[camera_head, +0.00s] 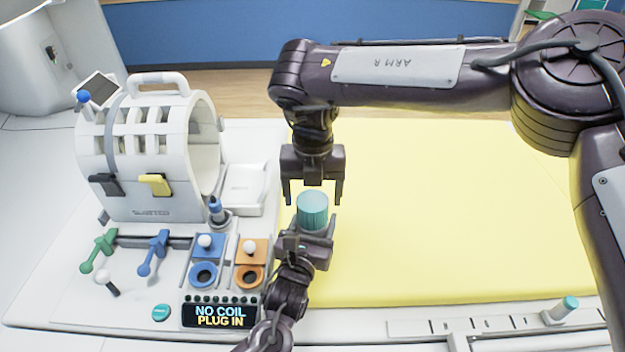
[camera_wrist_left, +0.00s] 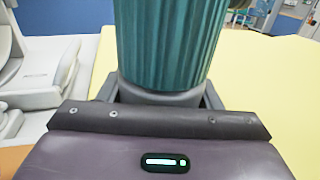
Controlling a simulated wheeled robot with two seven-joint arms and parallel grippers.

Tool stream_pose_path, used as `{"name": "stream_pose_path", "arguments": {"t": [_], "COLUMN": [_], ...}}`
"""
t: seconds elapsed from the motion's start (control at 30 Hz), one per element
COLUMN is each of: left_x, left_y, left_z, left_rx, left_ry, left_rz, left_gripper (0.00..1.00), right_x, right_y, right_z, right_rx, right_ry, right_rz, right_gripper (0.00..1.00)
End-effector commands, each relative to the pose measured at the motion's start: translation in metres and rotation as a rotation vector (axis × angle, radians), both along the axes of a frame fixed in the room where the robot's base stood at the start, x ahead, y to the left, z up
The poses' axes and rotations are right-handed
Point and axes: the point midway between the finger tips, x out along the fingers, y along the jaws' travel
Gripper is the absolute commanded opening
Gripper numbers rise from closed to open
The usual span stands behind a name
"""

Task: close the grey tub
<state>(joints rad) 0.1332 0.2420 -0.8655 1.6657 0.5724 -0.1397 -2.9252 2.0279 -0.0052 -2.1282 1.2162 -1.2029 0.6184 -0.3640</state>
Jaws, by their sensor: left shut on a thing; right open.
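A teal ribbed cylinder (camera_head: 312,211) stands upright at the left edge of the yellow mat. In the left wrist view the teal ribbed part (camera_wrist_left: 170,45) rises above a dark grey base (camera_wrist_left: 160,95), which looks like the grey tub. My left gripper (camera_head: 308,236) is shut on that grey base from the front. My right gripper (camera_head: 313,192) points down from above, open, its fingers on either side of the teal top with gaps. I cannot tell how tightly the teal part sits on the base.
A white magnet model (camera_head: 150,150) stands at left. Blue and green levers, blue and orange sockets and a display (camera_head: 219,315) reading "NO COIL PLUG IN" lie before it. A teal-topped piece (camera_head: 566,306) stands at front right. The yellow mat (camera_head: 430,230) is clear.

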Motion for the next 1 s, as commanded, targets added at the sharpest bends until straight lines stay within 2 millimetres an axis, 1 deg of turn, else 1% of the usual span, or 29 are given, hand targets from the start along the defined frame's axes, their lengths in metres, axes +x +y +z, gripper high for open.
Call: {"name": "stream_pose_path", "arguments": {"t": [0.03,0.1,0.2,0.3,0.4,0.67,1.0], "left_x": [0.000,0.000,0.000,0.000,0.000,0.000,0.000], "left_y": [0.000,0.000,0.000,0.000,0.000,0.000,0.000], "left_z": [0.001,0.001,0.001,0.001,0.001,0.001,0.001], "left_rx": [-0.001,0.000,0.000,0.000,0.000,0.000,0.000], "left_ry": [-0.002,-0.001,-0.001,-0.001,-0.001,-0.001,-0.001], "left_rz": [0.000,0.000,0.000,0.000,0.000,0.000,0.000], "left_gripper": [0.00,0.00,0.00,0.00,0.00,0.00,0.00], "right_x": [-0.001,-0.001,0.000,-0.001,0.000,0.000,0.000], "right_y": [0.000,0.000,0.000,0.000,0.000,0.000,0.000], "right_z": [-0.009,-0.019,-0.030,-0.038,-0.041,-0.042,-0.041], "right_rx": [-0.001,0.000,-0.001,0.000,0.000,0.000,0.000], "right_ry": [0.004,0.003,0.001,0.002,0.000,0.000,0.000], "right_rz": [0.001,0.001,0.000,0.000,0.000,0.000,0.000], "right_gripper": [0.75,0.75,0.75,0.75,0.75,0.75,0.31]}}
